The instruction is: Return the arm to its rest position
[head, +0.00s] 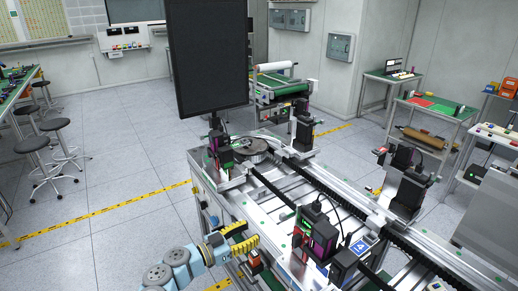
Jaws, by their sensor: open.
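My gripper (249,238) is at the lower middle of the head view, at the end of my blue and grey arm. Its two yellow fingers are apart, with nothing visible between them. It is close to the left front side of the profile frame (291,170), a metal bench with rails and black tracks. Whether it touches the frame cannot be told.
A dark monitor (207,60) stands over the frame's far left end. Black devices (322,235) stand on the frame, right of my gripper. Stools (54,124) and a workbench (20,85) are at the left. The floor (120,170) between is clear, with yellow tape lines.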

